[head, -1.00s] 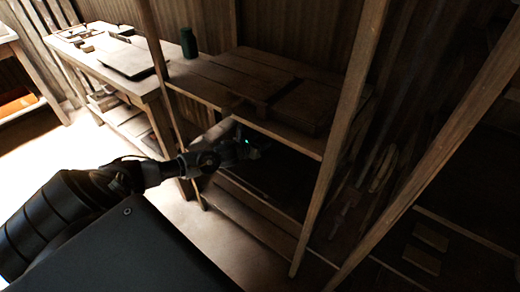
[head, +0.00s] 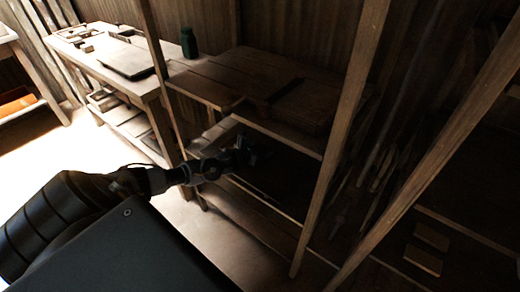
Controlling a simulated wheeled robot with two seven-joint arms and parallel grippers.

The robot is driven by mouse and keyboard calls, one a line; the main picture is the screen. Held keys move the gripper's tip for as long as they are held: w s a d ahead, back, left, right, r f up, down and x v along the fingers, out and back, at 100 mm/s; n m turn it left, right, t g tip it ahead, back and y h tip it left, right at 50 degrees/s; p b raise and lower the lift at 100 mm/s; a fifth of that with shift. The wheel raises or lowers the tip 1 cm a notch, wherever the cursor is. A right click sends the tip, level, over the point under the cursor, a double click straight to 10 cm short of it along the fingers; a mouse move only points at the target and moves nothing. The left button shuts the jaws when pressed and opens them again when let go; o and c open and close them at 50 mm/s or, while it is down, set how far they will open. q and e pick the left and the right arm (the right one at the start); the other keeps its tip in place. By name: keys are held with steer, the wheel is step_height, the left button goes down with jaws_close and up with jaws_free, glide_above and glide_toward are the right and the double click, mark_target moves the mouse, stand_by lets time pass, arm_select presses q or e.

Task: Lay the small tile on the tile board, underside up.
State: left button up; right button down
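My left arm comes in from the lower left. Its gripper (head: 257,155) is in the dark shelf opening, just under the front edge of the wooden rack's upper shelf (head: 285,134). The fingers are too dark and small to show whether they are open or hold anything. I cannot make out the small tile. A flat board (head: 127,61) lies on the workbench at the back left, and a darker board-like piece (head: 306,106) lies on the upper shelf. I cannot tell whether either is the tile board. My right gripper is not in view.
Rack posts (head: 345,140) stand close to the right of my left gripper. A green jar (head: 189,43) stands on the workbench (head: 150,92). An orange bin (head: 17,101) is at far left. The pale floor (head: 95,135) is clear.

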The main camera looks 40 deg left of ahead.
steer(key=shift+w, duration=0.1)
arm_select(q)
steer(key=shift+r, duration=0.2)
steer(key=p+v, duration=0.1)
steer(key=v, duration=1.1)
steer(key=shift+f, duration=0.1)
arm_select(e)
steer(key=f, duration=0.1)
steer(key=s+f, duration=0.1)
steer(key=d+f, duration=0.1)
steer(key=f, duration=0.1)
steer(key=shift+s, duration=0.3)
arm_select(q)
steer(key=shift+d+f, duration=0.1)
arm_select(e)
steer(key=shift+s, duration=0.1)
